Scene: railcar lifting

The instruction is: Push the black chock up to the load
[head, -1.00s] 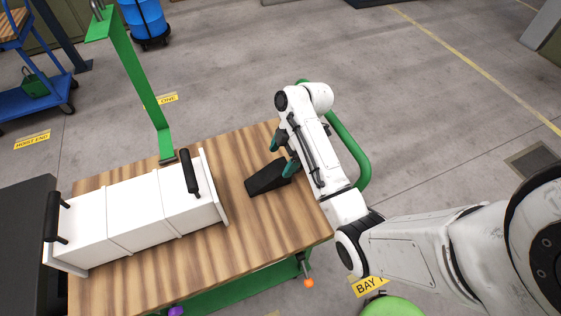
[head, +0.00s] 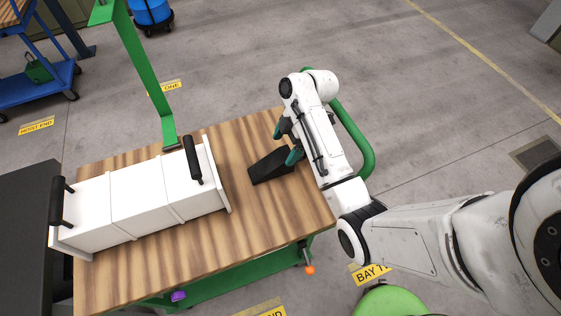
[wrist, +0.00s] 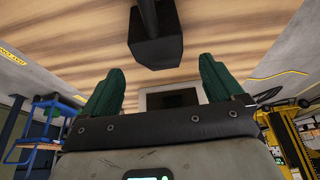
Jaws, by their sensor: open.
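The black chock (head: 271,166) is a wedge lying on the wooden table top, to the right of the white load. The load (head: 140,199) is a long white box with black handles at its two ends. A strip of bare wood lies between chock and load. My gripper (head: 290,140) is at the chock's right end, with its green fingers apart. In the wrist view the open fingers of my gripper (wrist: 160,88) are spread, and the black chock (wrist: 155,38) is ahead of them, centred between them. I cannot tell whether they touch it.
The wooden table (head: 235,240) has a green post (head: 142,80) at its far edge and a green rail (head: 355,140) at its right. A dark block (head: 25,230) stands left of the table. A blue cart (head: 40,85) is farther back.

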